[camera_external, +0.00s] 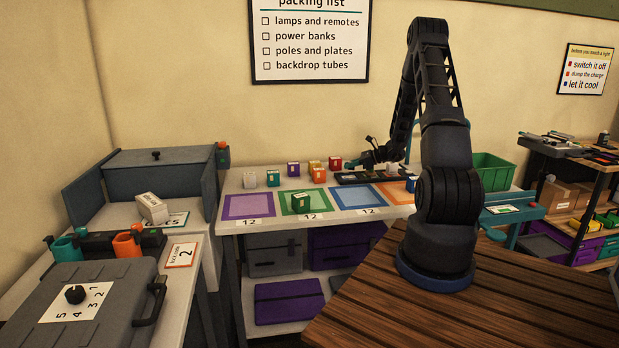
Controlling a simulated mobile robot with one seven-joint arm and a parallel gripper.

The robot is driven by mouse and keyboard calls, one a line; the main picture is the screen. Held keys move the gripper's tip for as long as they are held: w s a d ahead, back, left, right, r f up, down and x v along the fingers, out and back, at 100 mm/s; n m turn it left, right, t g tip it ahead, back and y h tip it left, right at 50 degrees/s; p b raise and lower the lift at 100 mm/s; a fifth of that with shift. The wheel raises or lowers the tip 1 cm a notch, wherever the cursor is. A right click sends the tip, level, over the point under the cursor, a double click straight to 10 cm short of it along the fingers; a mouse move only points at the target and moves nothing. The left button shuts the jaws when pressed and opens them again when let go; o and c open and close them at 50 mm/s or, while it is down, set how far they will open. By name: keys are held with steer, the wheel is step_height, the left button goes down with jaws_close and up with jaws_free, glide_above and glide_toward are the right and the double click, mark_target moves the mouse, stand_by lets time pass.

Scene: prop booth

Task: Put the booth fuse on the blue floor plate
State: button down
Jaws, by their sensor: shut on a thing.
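The blue floor plate (357,198) lies on the white table between the green plate and the orange plate, and it looks bare. My gripper (371,160) is above the back of the table, over a dark rack (358,178) behind the blue plate. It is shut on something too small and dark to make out. I cannot tell which thing is the booth fuse. Small blocks stand along the table: white (249,180), teal (273,178), purple (293,169), orange (319,176), red (335,163) and blue (411,184).
A green block (300,202) stands on the green plate (317,207). The purple plate (249,206) is bare. The orange plate (393,194) is partly hidden by my arm. A green bin (492,172) is at the right. A grey case (78,305) is at the front left.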

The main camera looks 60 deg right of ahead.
mark_target(350, 179)
steer(key=shift+f, duration=1.8)
steer(key=shift+f, duration=0.35)
steer(key=c, duration=1.4)
jaws_free()
steer(key=shift+s+f, duration=0.1)
steer(key=shift+f, duration=0.05)
